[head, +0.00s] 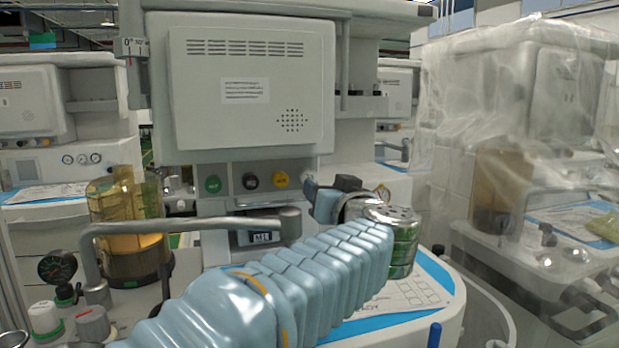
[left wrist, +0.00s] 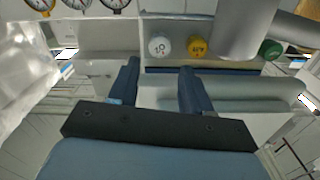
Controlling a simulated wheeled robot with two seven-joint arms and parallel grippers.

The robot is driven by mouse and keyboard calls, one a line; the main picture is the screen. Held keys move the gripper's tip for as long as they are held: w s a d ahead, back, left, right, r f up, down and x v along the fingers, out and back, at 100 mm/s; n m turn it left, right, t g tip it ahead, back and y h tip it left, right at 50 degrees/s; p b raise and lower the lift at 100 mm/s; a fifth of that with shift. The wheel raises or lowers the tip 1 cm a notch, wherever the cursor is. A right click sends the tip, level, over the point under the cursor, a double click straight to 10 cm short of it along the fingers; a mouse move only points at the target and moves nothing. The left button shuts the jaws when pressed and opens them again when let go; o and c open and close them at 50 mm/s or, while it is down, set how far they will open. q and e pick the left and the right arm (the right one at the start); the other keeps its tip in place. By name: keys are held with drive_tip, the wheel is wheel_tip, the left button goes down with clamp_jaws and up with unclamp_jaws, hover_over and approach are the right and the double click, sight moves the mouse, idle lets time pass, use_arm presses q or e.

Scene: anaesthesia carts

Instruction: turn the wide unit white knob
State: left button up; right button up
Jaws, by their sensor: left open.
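The wide grey unit (head: 250,90) fills the middle of the head view, with a row of knobs on the panel under its box. Its white knob (left wrist: 160,47) shows in the left wrist view, beside a yellow knob (left wrist: 197,46); in the head view it is largely hidden near my gripper. My left gripper (head: 318,192) reaches to the panel's right end. In the left wrist view the gripper (left wrist: 157,70) is open, its two dark fingers apart, with the white knob beyond and between the tips. I see no contact. My right gripper is not in view.
A grey pipe arm (head: 190,225) crosses below the panel. An amber canister (head: 125,225) stands left. A plastic-draped cart (head: 530,130) stands right.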

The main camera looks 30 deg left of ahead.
sight(311, 178)
use_arm(q)
drive_tip(key=x, duration=0.9)
drive_tip(key=shift+w+a, duration=0.15)
drive_tip(key=shift+w, duration=0.05)
drive_tip(key=c, duration=0.8)
drive_tip(key=shift+n, duration=0.3)
